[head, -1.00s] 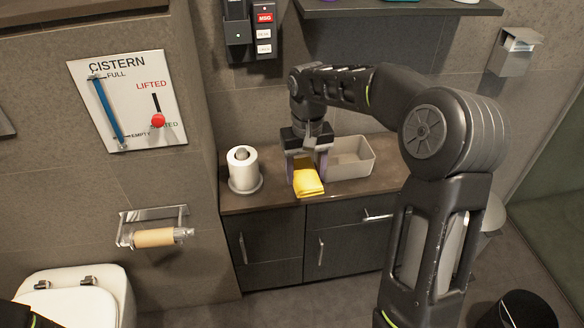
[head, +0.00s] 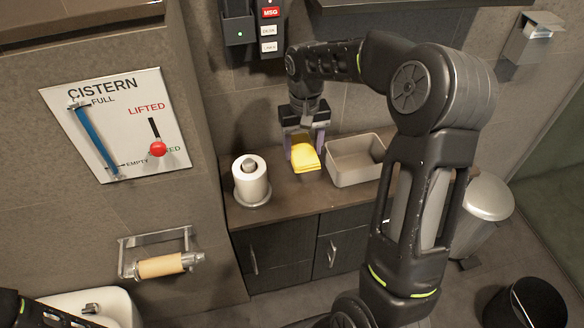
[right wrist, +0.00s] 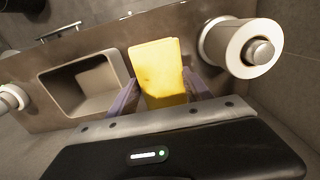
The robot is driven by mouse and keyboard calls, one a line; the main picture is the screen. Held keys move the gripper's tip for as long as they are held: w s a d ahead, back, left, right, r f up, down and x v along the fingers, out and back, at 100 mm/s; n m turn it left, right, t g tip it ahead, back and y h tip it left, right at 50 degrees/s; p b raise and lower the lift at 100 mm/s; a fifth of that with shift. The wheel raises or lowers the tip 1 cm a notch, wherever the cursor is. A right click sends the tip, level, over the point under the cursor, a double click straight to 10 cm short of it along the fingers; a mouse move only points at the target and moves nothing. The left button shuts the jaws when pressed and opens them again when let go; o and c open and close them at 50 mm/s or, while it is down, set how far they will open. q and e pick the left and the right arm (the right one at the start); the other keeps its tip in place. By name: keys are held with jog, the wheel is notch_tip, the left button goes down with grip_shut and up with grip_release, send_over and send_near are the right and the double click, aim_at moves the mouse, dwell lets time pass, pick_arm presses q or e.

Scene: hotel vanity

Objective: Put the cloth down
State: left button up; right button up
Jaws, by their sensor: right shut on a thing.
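A folded yellow cloth (head: 306,158) is between the fingers of my right gripper (head: 304,147), over the counter (head: 290,198). The right wrist view also shows the cloth (right wrist: 158,68), with a purple-grey finger on each side of it. The gripper points down and is shut on the cloth. I cannot tell for certain whether the cloth touches the counter top. My left gripper is out of view.
A toilet roll on a holder (head: 250,182) stands left of the cloth. An open beige bin (head: 355,163) sits close on its right. Bare counter lies in front of the cloth. A wall panel with buttons (head: 254,30) is above.

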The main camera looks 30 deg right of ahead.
jog(key=shift+s+r, duration=0.1)
send_over(302, 181)
notch_tip(302, 181, down, 6)
jog(key=shift+f+b, duration=0.15)
jog(key=shift+b, duration=0.2)
jog(key=shift+f, duration=1.9)
